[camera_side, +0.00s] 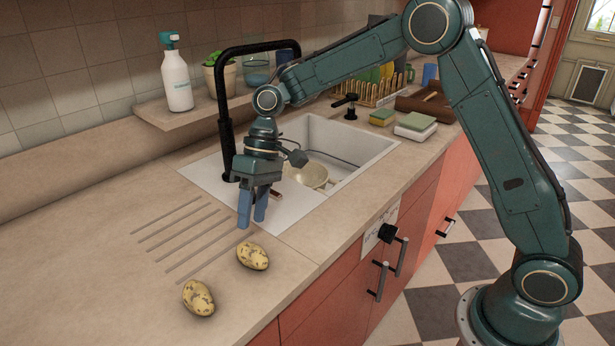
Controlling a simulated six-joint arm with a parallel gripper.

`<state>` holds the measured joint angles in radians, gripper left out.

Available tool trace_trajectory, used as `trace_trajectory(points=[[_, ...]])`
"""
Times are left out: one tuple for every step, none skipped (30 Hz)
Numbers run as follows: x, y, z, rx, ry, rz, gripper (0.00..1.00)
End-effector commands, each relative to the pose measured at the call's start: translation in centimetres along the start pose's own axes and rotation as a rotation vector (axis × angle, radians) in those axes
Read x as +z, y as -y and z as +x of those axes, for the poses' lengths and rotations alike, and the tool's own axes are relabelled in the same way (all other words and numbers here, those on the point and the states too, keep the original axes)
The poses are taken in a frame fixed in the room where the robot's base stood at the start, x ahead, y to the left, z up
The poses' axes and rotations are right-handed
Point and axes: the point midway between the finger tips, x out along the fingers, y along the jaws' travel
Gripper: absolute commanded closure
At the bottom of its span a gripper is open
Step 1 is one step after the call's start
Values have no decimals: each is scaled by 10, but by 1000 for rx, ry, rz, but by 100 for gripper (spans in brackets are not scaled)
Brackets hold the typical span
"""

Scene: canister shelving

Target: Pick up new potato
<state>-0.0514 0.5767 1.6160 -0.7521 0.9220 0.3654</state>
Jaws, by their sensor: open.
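Two speckled yellow potatoes lie on the beige countertop. One potato (252,256) lies just below the grooved drain area, and the other potato (198,297) lies nearer the front left. I cannot tell which one is the new potato. My gripper (252,222) points down with its blue fingers apart and empty.
The sink (352,150) with a pale bowl (308,174) lies behind my gripper. A black faucet (222,110) rises close to its left. Sponges (416,122) lie past the sink. A spray bottle (176,78) stands on a ledge. The counter's left part is clear.

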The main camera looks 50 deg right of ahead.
Motion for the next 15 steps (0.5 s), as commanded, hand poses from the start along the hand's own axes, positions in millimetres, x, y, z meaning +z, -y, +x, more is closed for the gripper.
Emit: trace_trajectory(points=[[0, 0, 5, 0, 2, 1, 58], [0, 0, 7, 0, 1, 2, 58], [0, 0, 9, 1, 0, 1, 58], [0, 0, 10, 1, 0, 1, 58], [0, 0, 11, 1, 0, 0, 58], [0, 0, 11, 1, 0, 0, 58], [0, 0, 12, 1, 0, 0, 58], [0, 0, 12, 1, 0, 0, 58], [0, 0, 12, 1, 0, 0, 58], [0, 0, 12, 1, 0, 0, 58], [0, 0, 12, 1, 0, 0, 58], [0, 0, 13, 1, 0, 0, 58], [0, 0, 15, 1, 1, 0, 58], [1, 0, 16, 1, 1, 1, 58], [1, 0, 19, 1, 2, 1, 58]])
